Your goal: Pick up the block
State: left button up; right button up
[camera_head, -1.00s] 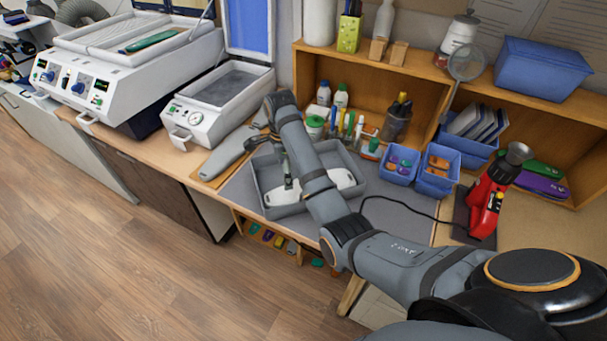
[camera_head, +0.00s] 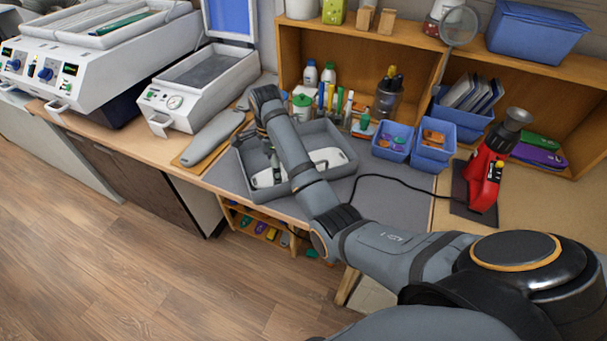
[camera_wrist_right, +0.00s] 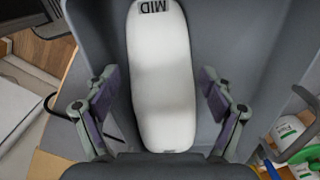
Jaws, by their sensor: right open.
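A white, long, rounded block marked "MID" (camera_wrist_right: 160,75) lies in a grey tray; in the head view the block (camera_head: 328,158) shows on both sides of my right arm, which hides its middle. The tray (camera_head: 345,139) stands on the grey mat at the bench's front. My right gripper (camera_wrist_right: 155,88) is open, its two fingers apart on either side of the block in the wrist view, with nothing held. In the head view the gripper is mostly hidden by my arm. My left gripper is not in view.
A grey sole-shaped piece (camera_head: 212,138) lies left of the tray. Bottles and a pen cup (camera_head: 388,98) stand behind it. Small blue bins (camera_head: 392,143) and a red heat tool (camera_head: 489,172) stand to the right. The mat (camera_head: 395,192) has free room right of the tray.

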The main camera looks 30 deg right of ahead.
jog(key=f+p, duration=0.1)
jog(key=f, duration=0.2)
jog(key=shift+w, duration=0.2)
jog(key=shift+s, duration=0.15)
jog(key=c, duration=0.4)
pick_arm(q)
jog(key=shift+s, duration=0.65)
pick_arm(e)
jog(key=c, duration=0.8)
jog(key=shift+r, duration=0.1)
jog(key=shift+c, duration=0.2)
jog(key=shift+w+r, duration=0.2)
jog(key=shift+r, duration=0.55)
pick_arm(q)
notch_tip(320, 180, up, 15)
jog(key=p, duration=1.4)
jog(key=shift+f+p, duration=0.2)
jog(key=shift+p, duration=0.1)
pick_arm(e)
notch_tip(320, 180, up, 16)
jog(key=shift+s+r, duration=0.15)
jog(key=shift+r, duration=0.05)
